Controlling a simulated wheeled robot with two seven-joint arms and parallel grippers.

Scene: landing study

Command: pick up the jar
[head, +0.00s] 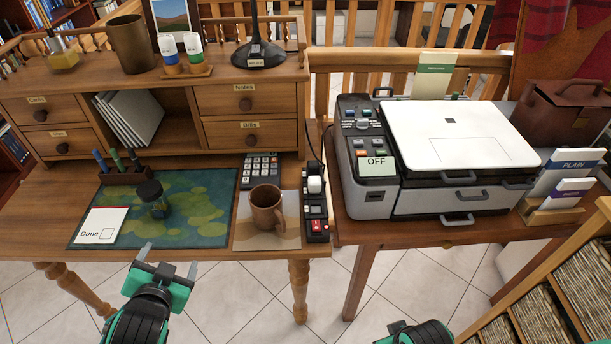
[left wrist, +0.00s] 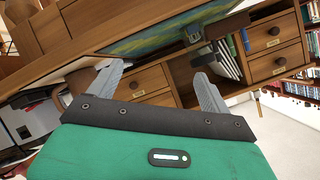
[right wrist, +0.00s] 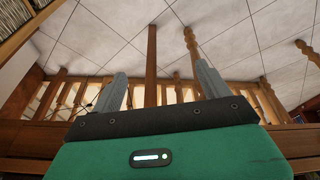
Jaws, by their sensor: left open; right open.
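The jar (head: 153,198) is small and dark with a black lid. It stands upright on the blue-green desk mat (head: 205,190), between the Done card and the brown mug. In the left wrist view, a dark shape that looks like the jar (left wrist: 192,34) shows beyond the fingers. My left gripper (head: 168,262) is open and empty in front of the desk's front edge, nearer to me than the jar and apart from it. My right gripper (right wrist: 162,74) is open and empty, with floor tiles and wooden legs beyond it; only its wrist part shows at the bottom of the head view.
The Done card (head: 100,226) lies left of the jar. A pen holder (head: 128,174) stands behind it. The brown mug (head: 267,208), calculator (head: 261,168) and a black device strip (head: 316,205) are to its right. A printer (head: 460,140) fills the right table.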

